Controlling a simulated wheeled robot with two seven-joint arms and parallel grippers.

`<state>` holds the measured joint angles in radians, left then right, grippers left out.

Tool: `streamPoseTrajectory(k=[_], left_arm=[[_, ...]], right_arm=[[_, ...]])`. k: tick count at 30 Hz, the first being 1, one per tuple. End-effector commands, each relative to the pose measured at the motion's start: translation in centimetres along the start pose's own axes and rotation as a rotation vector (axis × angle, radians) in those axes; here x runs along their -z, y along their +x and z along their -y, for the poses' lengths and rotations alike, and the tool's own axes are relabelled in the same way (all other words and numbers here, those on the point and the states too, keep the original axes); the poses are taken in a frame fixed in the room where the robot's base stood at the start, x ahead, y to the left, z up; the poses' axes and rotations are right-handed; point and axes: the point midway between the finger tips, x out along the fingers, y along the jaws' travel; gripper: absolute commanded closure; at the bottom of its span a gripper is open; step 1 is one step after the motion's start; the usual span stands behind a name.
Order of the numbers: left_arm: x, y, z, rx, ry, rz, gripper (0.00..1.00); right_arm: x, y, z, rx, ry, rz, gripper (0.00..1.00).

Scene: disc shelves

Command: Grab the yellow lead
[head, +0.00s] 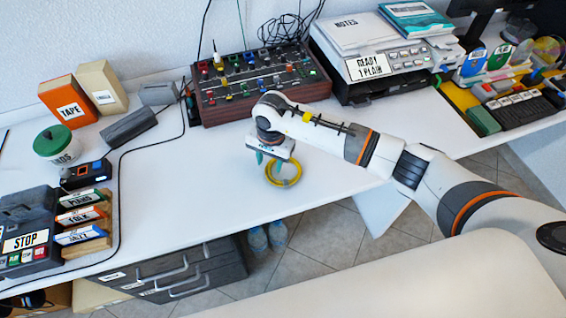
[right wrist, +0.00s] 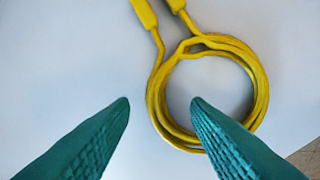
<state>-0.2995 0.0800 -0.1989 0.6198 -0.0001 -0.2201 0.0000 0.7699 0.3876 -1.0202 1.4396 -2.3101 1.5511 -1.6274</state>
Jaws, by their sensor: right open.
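The yellow lead (head: 284,182) lies coiled on the white desk near its front edge. In the right wrist view the coil (right wrist: 262,88) is right of centre, with two yellow plug ends at the top. My right gripper (head: 266,163) is over the lead's upper left side. In the right wrist view its two green fingers (right wrist: 160,102) are wide apart and empty. The right fingertip overlaps the inside of the coil in the picture, and the left fingertip is outside it to the left. I cannot tell the exact height of the tips. My left gripper is not in view.
A mixer panel (head: 215,108) with coloured knobs stands behind the gripper. A printer labelled READY 1 PLAIN (head: 372,98) is to its right. A black cable (head: 121,185) runs across the left desk. The desk around the coil is clear, with its front edge close by.

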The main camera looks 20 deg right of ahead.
Motion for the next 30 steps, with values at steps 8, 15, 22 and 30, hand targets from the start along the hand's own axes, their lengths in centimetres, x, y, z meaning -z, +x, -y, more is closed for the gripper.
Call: streamPoseTrajectory(k=[8, 15, 22, 30], left_arm=[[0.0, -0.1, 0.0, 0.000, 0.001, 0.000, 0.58], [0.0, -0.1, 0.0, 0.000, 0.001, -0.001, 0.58], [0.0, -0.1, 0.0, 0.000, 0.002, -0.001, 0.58], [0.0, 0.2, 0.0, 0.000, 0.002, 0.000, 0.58]], right_arm=[[-0.1, 0.9, 0.0, -0.001, -0.001, 0.002, 0.57], [0.0, 0.8, 0.0, -0.001, -0.001, 0.001, 0.88], [0.0, 0.8, 0.0, -0.001, 0.000, 0.001, 1.00], [-0.1, -0.9, -0.2, -0.004, -0.002, 0.003, 1.00]])
